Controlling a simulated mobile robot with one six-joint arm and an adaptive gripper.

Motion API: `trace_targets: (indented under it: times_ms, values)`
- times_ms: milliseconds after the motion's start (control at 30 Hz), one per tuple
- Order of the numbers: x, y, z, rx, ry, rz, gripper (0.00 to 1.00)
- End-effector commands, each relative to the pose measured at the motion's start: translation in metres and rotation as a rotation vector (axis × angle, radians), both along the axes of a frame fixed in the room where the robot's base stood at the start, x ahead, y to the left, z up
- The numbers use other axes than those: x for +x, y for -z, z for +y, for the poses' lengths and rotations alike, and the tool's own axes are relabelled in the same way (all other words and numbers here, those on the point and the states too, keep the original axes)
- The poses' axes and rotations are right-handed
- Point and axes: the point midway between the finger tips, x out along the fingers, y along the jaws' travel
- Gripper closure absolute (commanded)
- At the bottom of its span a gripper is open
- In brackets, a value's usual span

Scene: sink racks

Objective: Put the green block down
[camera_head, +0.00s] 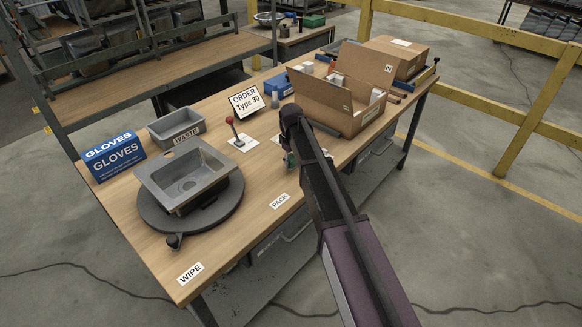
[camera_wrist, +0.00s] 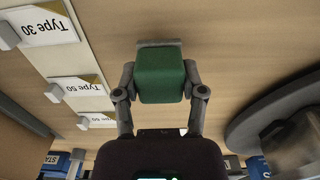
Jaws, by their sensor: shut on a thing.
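My gripper (camera_wrist: 161,82) is shut on the green block (camera_wrist: 162,70), with one finger on each side of it, in the wrist view. In the head view only a small green part of the block (camera_head: 290,160) shows beside the dark end of my arm, over the wooden table (camera_head: 240,190). My arm hides most of the block and the gripper there. I cannot tell whether the block touches the tabletop.
A round grey turntable with a sink (camera_head: 190,180) stands at the left. An open cardboard box (camera_head: 325,100) is behind my gripper. A red-knobbed lever (camera_head: 236,132) and an order sign (camera_head: 246,102) stand mid-table. Bare wood lies near the PACK label (camera_head: 281,201).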

Motion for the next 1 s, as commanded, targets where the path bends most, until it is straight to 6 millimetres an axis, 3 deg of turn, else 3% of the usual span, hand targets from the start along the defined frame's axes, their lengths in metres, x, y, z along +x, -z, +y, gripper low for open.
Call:
trace_targets:
  times_ms: [33,200,767,800,900,1000]
  values:
    - [0.0,0.009,0.0,0.0,0.0,0.0,0.85]
    - [0.0,0.018,0.0,0.0,0.0,0.0,0.85]
    - [0.0,0.022,0.0,0.0,0.0,0.0,0.85]
    - [0.0,0.021,0.0,0.0,0.0,0.0,0.41]
    - [0.0,0.021,0.0,0.0,0.0,0.0,0.12]
    - [0.0,0.021,0.0,0.0,0.0,0.0,0.12]
